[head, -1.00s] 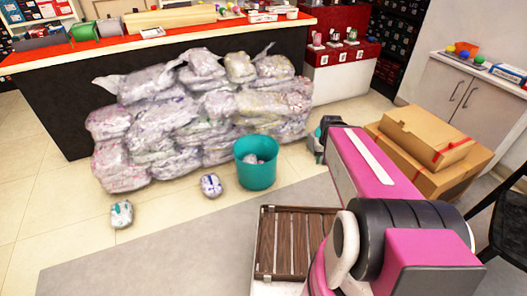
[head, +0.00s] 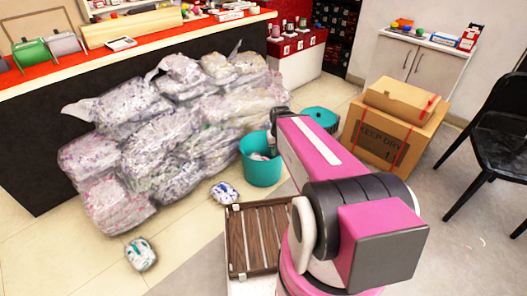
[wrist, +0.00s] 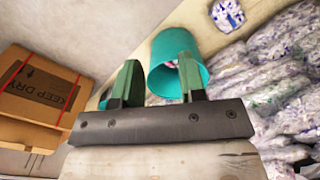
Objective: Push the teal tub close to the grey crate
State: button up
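The teal tub (head: 262,171) stands upright on the floor in front of the heap of bags, with something pale inside. In the wrist view the tub (wrist: 167,53) shows behind and between my fingers. My gripper (wrist: 157,72) is open, its two green fingers apart with nothing held. In the head view it is mostly hidden by my arm, close to the tub's right rim; I cannot tell whether it touches. A second round teal thing (head: 321,116) stands behind my arm to the right. I make out no grey crate.
Stacked clear bags (head: 170,125) lie left of the tub along the counter. Two loose packets (head: 224,192) (head: 141,254) lie on the floor. Cardboard boxes (head: 385,140) and a black chair (head: 500,140) stand to the right. Open floor lies between boxes and chair.

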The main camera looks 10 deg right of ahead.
jog(key=shift+a, duration=0.45)
jog(key=m, duration=1.4)
send_over(277, 158)
jog(key=f, duration=2.3)
jog(key=shift+w, duration=0.2)
jog(key=shift+f, duration=0.2)
jog(key=f, duration=1)
jog(key=shift+w+a+f, duration=0.1)
jog(key=shift+w+f, duration=0.1)
jog(key=shift+f, duration=0.05)
